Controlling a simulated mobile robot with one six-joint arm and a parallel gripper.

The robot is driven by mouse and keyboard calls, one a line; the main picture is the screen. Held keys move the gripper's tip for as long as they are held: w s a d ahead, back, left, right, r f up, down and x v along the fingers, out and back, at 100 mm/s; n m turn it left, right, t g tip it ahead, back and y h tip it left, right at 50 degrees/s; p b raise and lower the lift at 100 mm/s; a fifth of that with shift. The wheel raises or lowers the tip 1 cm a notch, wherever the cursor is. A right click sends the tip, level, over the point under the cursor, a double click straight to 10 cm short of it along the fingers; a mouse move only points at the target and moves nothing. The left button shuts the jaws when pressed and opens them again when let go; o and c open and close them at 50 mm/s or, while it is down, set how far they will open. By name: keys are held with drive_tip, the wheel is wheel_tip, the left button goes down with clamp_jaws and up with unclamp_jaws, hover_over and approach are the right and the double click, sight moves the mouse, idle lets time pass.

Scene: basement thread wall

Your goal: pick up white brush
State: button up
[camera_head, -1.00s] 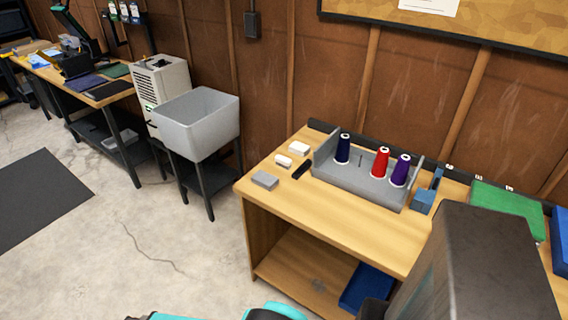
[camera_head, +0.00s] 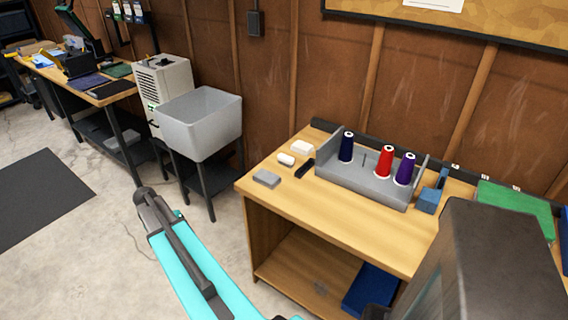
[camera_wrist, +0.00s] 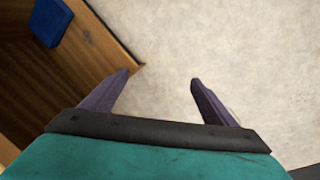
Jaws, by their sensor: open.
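Two small white items lie at the back left of the wooden workbench (camera_head: 340,220) in the head view: a white block (camera_head: 301,147) and a rounded white piece (camera_head: 286,160) just in front of it. I cannot tell which is the white brush; no bristles can be made out. My gripper (camera_wrist: 160,86) is open and empty in the wrist view, above the concrete floor beside a wooden bench edge. Neither white item shows in the wrist view. My teal arm stands in front of the bench's left side in the head view.
Next to the white items are a black piece (camera_head: 305,168) and a grey block (camera_head: 266,178). A grey tray (camera_head: 362,183) with blue, red and purple thread cones stands to their right. A grey tub (camera_head: 199,124) stands left of the bench. The bench's front top is clear.

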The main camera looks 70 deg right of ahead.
drive_tip(key=s+d+r+m, duration=0.1)
drive_tip(key=d+r, duration=0.3)
drive_tip(key=d, duration=0.2)
drive_tip(key=d+r+m, duration=0.1)
drive_tip(key=d+r, duration=0.2)
drive_tip(key=d, duration=0.3)
wheel_tip(320, 180, up, 22)
drive_tip(key=m+t+h+b, duration=0.1)
drive_tip(key=m+h+b, duration=0.25)
drive_tip(key=m, duration=0.25)
hover_over(286, 157)
drive_tip(key=w+a, duration=0.1)
drive_tip(key=a, duration=0.4)
drive_tip(key=shift+w+f, duration=0.1)
drive_tip(key=shift+f, duration=0.1)
drive_tip(key=shift+d+f+y, duration=0.1)
drive_tip(key=shift+y, duration=0.15)
drive_tip(key=shift+p+x, duration=0.35)
drive_tip(key=shift+x, duration=3.9)
drive_tip(key=shift+d+f, duration=0.1)
drive_tip(key=shift+d, duration=0.05)
